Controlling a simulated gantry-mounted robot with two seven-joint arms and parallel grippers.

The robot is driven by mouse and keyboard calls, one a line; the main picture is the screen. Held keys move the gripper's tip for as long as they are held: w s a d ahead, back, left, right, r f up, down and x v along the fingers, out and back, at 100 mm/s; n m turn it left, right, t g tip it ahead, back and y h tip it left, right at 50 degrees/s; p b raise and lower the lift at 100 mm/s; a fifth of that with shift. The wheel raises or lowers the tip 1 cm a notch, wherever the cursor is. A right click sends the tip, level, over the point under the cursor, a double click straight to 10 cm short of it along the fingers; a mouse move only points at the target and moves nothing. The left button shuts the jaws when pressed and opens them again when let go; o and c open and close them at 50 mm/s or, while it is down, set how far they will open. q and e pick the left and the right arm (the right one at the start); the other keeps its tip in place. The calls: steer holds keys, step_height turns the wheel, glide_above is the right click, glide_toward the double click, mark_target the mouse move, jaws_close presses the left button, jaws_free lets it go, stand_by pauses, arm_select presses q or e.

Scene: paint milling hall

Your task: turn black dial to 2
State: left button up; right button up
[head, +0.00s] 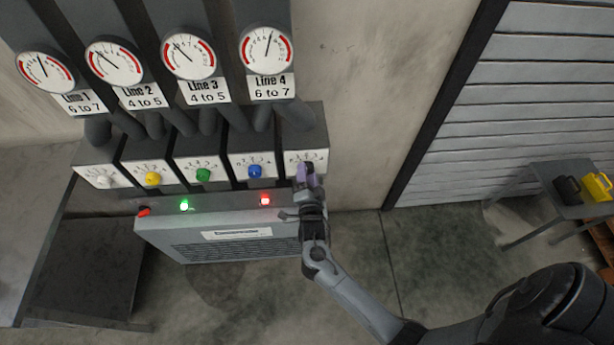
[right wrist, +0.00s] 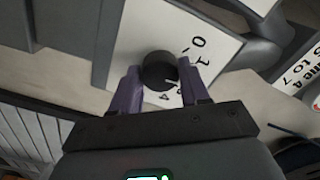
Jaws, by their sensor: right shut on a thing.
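The black dial (right wrist: 160,72) is round and sits on a white number plate (right wrist: 212,42) in the right wrist view. The digits 0 and 4 can be read there; the marks near the dial are partly covered, and I cannot tell which number it points to. My right gripper (right wrist: 160,80) has its two purple fingers on either side of the dial, shut on it. In the head view my right gripper (head: 305,174) is at the rightmost box of the row and hides the dial. My left gripper is in neither view.
White, yellow (head: 152,179), green (head: 203,174) and blue (head: 255,171) dials sit on the boxes to the left. Four-line gauges hang above, including the Line 4 gauge (head: 266,50). A grey compressor unit (head: 165,240) stands below. A side table (head: 566,178) holds black and yellow items.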

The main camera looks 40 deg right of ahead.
steer(key=shift+m, duration=0.4)
steer(key=o, duration=1.1)
steer(key=shift+c, duration=0.2)
steer(key=r, duration=0.3)
steer(key=s+r, duration=0.1)
steer(key=r, duration=0.1)
steer(key=shift+d, duration=0.3)
steer(key=s+d+r+p, duration=0.1)
steer(key=s+d+r, duration=0.3)
steer(key=s, duration=0.5)
step_height(320, 180, up, 2)
steer(key=shift+s+d, duration=0.2)
steer(key=shift+d, duration=0.2)
